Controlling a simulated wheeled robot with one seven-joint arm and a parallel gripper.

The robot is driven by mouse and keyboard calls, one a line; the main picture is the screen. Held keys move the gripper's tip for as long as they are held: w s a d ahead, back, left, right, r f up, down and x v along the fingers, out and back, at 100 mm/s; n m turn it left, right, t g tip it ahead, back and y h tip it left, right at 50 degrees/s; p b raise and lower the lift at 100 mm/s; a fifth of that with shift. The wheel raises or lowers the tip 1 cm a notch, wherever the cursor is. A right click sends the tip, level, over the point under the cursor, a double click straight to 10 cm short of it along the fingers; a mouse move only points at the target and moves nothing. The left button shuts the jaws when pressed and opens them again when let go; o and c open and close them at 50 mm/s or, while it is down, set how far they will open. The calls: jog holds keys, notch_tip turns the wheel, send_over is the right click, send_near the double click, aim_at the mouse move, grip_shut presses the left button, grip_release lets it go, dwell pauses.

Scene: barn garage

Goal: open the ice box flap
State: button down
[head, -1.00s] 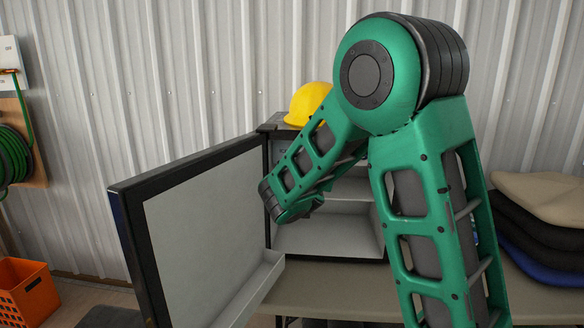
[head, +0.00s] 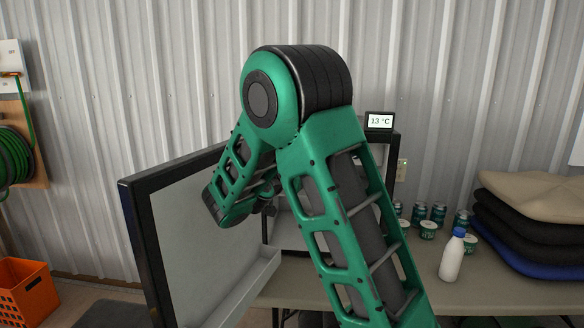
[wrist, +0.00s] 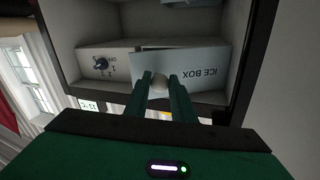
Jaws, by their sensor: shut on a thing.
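The ice box flap (wrist: 200,72) is a pale panel inside the fridge, with "ICE BOX" upside down in the wrist view. A small round pale knob (wrist: 159,84) is on it. My gripper (wrist: 160,79) is shut on this knob, one dark green finger on each side. A dark gap shows along the flap's upper edge in that view, and the flap looks slightly tilted out. In the head view my arm hides the flap and most of the fridge interior.
The fridge door (head: 200,235) stands wide open at left, close to my arm. A temperature display (head: 380,121) sits on top of the fridge. A white bottle (head: 452,258), several cans (head: 418,212) and stacked cushions (head: 530,225) are on the table at right.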

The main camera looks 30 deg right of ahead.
jog(key=c, duration=1.5)
grip_release()
jog(key=v, duration=1)
jog(key=shift+s+a, duration=0.2)
jog(key=shift+a, duration=0.1)
